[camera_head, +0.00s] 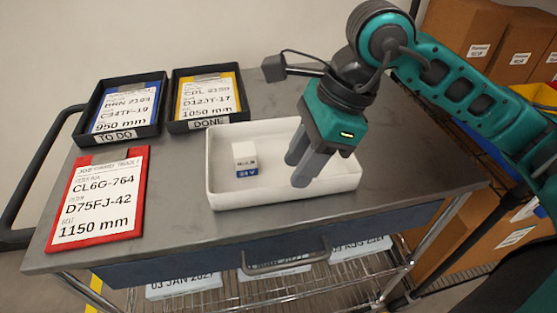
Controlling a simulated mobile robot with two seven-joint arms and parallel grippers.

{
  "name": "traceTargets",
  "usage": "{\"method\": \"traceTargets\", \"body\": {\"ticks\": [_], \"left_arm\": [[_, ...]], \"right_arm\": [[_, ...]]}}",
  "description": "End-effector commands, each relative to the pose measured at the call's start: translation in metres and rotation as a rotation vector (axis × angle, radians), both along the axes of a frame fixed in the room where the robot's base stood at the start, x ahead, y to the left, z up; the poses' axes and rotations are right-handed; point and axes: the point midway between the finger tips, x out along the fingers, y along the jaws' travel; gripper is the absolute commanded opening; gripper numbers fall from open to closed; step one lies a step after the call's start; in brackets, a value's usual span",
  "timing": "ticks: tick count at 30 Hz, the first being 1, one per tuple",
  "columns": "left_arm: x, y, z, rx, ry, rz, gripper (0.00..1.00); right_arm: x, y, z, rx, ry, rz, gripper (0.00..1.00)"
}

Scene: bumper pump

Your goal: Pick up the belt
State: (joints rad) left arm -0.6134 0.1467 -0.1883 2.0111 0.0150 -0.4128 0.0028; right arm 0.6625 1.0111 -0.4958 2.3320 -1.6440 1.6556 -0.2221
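I see no belt that I can make out in the head view. A white tray (335,190) stands on the grey cart top. A small white box (245,153) with a blue label band sits in its left part. My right gripper (295,170) is over the right part of the tray, pointing down, right of the small box. Its two dark fingertips show apart with nothing visible between them, so it looks open. The gripper hides part of the tray's inside. My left gripper is not in view.
A red clipboard (90,237) lies at the cart's left front. Two black trays, "TO DO" (114,136) and "DONE" (205,124), hold clipboards behind it. Cardboard boxes (468,32) stand at the right. The cart top (410,165) is bare right of the white tray.

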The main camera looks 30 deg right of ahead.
Motion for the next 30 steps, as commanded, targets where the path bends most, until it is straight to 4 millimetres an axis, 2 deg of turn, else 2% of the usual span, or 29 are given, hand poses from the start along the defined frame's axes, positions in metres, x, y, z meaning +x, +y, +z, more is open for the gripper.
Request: {"method": "traceTargets", "body": {"ticks": [5,12,21,23,30], "left_arm": [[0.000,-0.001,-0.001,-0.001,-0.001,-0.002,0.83],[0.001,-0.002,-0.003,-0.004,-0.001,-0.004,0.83],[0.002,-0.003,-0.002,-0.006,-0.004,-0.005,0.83],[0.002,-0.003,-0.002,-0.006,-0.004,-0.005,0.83],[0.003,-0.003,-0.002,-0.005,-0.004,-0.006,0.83]], "right_arm": [[0.000,0.005,-0.014,0.000,0.004,0.001,0.34],[0.003,0.016,-0.047,0.002,0.003,0.000,0.34],[0.004,0.018,-0.053,0.000,-0.001,0.000,0.34],[0.004,0.018,-0.053,0.000,-0.001,0.000,0.30],[0.004,0.018,-0.052,-0.001,-0.001,0.000,0.07]]}}
